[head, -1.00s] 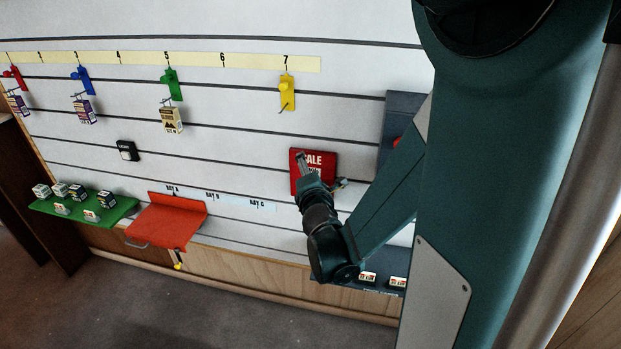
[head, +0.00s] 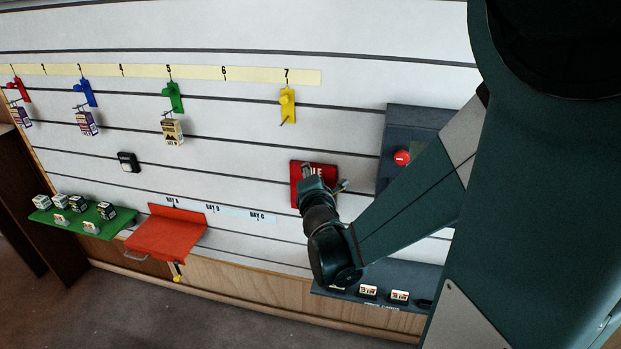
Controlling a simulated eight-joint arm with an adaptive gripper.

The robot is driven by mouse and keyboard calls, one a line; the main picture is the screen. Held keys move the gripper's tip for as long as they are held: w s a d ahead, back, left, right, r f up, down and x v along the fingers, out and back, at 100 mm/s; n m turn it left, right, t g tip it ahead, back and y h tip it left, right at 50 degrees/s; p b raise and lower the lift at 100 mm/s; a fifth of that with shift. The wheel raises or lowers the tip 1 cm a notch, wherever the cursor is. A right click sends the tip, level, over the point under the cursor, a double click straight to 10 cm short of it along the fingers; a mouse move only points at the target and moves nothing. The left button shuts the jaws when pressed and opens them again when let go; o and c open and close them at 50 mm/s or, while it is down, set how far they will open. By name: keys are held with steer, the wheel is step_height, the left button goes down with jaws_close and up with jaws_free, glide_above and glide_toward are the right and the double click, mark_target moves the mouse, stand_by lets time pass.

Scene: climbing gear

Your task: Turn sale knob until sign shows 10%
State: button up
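The red sale sign (head: 297,192) hangs on the slatted wall right of centre in the head view. Only the last letters of its white lettering show. The percentage and the knob cannot be seen; my gripper covers much of the sign's face. My gripper (head: 325,178) is in front of the sign, with its two fingers spread apart. One finger lies over the sign's middle and the other near its right edge. I see nothing between the fingers. I cannot tell whether a finger touches the sign.
A dark grey panel with a red button (head: 402,157) is right of the sign, partly behind my arm. A dark shelf with small cards (head: 368,291) is below. A yellow hook (head: 287,104) is above. A red shelf (head: 168,232) and green shelf (head: 119,222) are left.

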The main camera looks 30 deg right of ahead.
steer(key=shift+f, duration=0.1)
steer(key=s+a+f+n+g+h+p, duration=0.4)
steer(key=a+f+n+g+p, duration=0.1)
steer(key=n, duration=0.5)
steer(key=shift+a+f+g+p, duration=0.4)
steer(key=shift+a+f+p, duration=0.35)
steer(key=shift+a+p, duration=0.1)
steer(key=shift+w+d+f, duration=0.1)
steer(key=shift+d, duration=0.1)
steer(key=b+x, duration=0.1)
steer(key=x, duration=0.6)
steer(key=shift+w+d, duration=0.2)
steer(key=shift+b, duration=0.3)
steer(key=c, duration=0.9)
